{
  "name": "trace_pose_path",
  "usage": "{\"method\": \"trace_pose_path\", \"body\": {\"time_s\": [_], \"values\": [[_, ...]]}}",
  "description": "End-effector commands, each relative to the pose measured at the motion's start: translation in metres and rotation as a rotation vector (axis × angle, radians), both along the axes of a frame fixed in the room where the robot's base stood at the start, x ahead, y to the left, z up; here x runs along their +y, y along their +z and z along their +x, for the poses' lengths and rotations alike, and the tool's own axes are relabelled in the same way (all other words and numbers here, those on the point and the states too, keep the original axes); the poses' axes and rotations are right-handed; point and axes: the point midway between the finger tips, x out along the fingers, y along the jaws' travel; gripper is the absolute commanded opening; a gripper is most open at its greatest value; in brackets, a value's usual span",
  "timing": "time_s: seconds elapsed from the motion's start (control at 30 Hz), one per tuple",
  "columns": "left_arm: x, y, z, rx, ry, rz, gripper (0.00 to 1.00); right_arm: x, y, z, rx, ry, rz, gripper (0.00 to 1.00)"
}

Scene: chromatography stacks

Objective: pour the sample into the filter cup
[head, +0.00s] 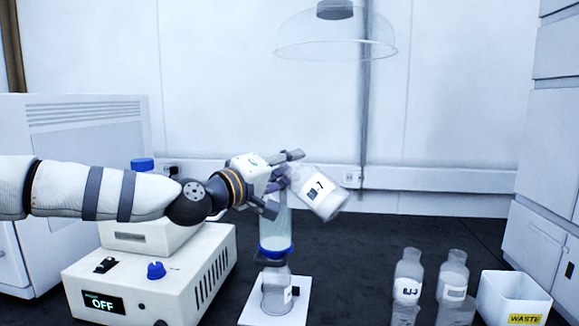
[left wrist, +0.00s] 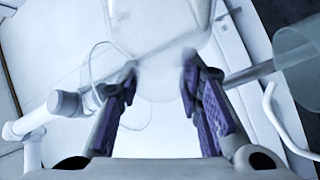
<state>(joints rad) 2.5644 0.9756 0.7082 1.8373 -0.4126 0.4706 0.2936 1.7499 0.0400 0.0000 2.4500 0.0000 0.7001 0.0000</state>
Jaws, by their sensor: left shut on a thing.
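My left gripper (head: 282,182) is shut on a whitish translucent sample bottle (head: 325,205) with a label ending in 7. The bottle is tilted, its neck end up and to the left by the fingers, its body to the right. In the left wrist view the bottle (left wrist: 160,30) sits at the purple-padded fingertips (left wrist: 160,75). The filter cup (head: 275,222), a clear cylinder with a blue ring at its base, stands upright just below the gripper on a clear flask (head: 275,290). Its rim is partly hidden by the gripper. Any stream of liquid cannot be made out.
A white pump box (head: 150,270) with an OFF display stands left of the flask. Two bottles (head: 408,270) (head: 453,272) stand to the right, with more in front of them, beside a white waste bin (head: 515,292). A clear dome (head: 336,38) hangs above. The dark bench behind is clear.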

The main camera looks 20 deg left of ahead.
Motion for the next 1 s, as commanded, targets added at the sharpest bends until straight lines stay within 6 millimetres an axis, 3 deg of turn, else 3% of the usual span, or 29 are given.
{"method": "trace_pose_path", "body": {"time_s": [0.33,0.67,1.0], "values": [[0.003,-0.011,0.001,0.026,0.001,-0.088,0.00,0.000,-0.007,-0.007,0.025,0.000,0.000,0.00],[0.003,-0.008,0.001,0.024,0.001,-0.098,0.00,0.000,-0.006,-0.007,0.023,0.000,0.000,0.00],[0.005,-0.021,0.002,0.053,0.001,-0.191,0.00,0.000,-0.015,-0.015,0.051,0.000,0.000,0.00]]}}
